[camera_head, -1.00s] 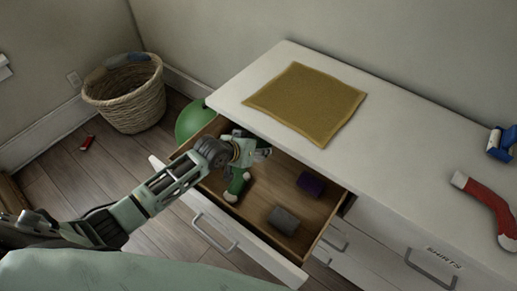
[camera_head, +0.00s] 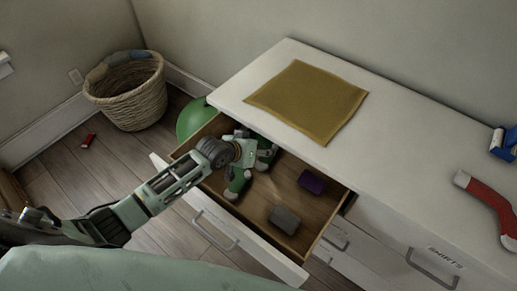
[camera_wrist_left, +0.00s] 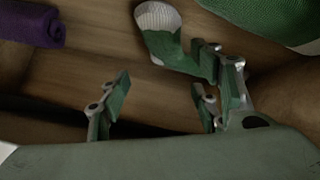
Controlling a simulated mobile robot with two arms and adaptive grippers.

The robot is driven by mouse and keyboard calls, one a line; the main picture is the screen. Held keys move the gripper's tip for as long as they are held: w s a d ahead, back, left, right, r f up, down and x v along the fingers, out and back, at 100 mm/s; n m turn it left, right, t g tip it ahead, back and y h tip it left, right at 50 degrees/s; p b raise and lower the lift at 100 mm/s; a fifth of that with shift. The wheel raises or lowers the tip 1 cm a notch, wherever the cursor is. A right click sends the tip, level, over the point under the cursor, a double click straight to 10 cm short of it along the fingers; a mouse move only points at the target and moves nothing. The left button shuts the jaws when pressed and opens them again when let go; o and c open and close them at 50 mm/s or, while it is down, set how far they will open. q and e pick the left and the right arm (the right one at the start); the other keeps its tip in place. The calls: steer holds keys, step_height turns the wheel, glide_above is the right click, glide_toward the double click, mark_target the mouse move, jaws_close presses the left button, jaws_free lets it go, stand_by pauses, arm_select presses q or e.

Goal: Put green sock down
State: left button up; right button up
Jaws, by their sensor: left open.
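A green sock (camera_head: 239,181) with a white end lies in the open drawer (camera_head: 262,219). In the left wrist view its white ribbed end and green body (camera_wrist_left: 165,42) rest on the wooden drawer floor, just beyond the fingers. More green knit (camera_head: 267,155) lies beside the gripper; it fills the top right of the left wrist view (camera_wrist_left: 265,20). I cannot tell whether it is a second sock. My left gripper (camera_head: 249,154) is low in the drawer, its fingers (camera_wrist_left: 157,100) spread and nothing between them. My right gripper is not seen.
A purple roll (camera_head: 311,181) and a grey roll (camera_head: 284,220) share the drawer. A yellow cloth (camera_head: 308,101) and a red sock (camera_head: 486,203) lie on the white dresser top. A wicker basket (camera_head: 130,98) and a green ball (camera_head: 192,120) are on the floor.

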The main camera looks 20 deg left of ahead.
arm_select(q)
steer(key=shift+r, duration=0.3)
steer(key=p+v, duration=0.1)
steer(key=v, duration=1.1)
steer(key=shift+r+p, duration=0.3)
steer(key=shift+r, duration=0.05)
